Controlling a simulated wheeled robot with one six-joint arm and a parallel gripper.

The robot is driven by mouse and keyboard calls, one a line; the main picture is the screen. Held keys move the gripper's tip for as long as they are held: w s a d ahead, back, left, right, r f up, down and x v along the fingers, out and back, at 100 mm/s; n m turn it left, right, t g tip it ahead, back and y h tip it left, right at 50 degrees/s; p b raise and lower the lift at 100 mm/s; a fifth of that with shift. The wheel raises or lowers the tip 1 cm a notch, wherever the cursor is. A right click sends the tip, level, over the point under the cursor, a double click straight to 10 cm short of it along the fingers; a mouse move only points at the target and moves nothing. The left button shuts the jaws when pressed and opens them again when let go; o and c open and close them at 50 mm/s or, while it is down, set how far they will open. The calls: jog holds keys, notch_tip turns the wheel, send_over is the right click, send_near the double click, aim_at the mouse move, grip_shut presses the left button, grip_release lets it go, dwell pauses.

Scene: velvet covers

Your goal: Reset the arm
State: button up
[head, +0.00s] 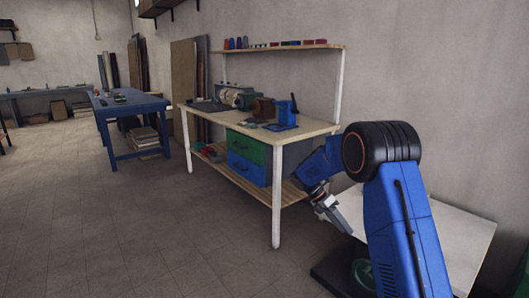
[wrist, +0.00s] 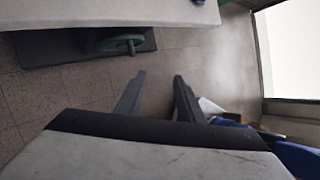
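My blue arm (head: 402,225) rises at the right of the head view and bends at a black joint. Its forearm points down and left. My gripper (head: 345,228) hangs beside the white table at the right. In the wrist view, the two dark fingers of my gripper (wrist: 158,97) are spread apart, with only floor visible between them. Nothing is held.
A white tabletop (head: 455,240) is close by my arm; it also shows in the wrist view (wrist: 100,12). A wooden workbench (head: 225,122) with drawers and tools stands left of my arm. A blue table (head: 130,103) is farther back. The floor (head: 90,220) at left is clear.

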jog(key=s+r+m+t+y, duration=0.2)
jog(key=s+r+m, duration=0.3)
jog(key=s+r, duration=0.45)
jog(key=s+r+m+t+y, duration=0.1)
jog(key=s+r+m+y, duration=0.2)
jog(key=s+r+m, duration=0.7)
jog(key=s+a+f+m+t+y, duration=0.1)
jog(key=s+f+m+t, duration=0.1)
jog(key=s, duration=1.1)
jog(key=s+a+f+m+t+y, duration=0.1)
jog(key=s+m, duration=0.4)
jog(key=s, duration=0.8)
jog(key=shift+f+t+y, duration=0.5)
jog(key=shift+f+t, duration=0.25)
jog(key=shift+t, duration=0.55)
jog(key=shift+a, duration=0.1)
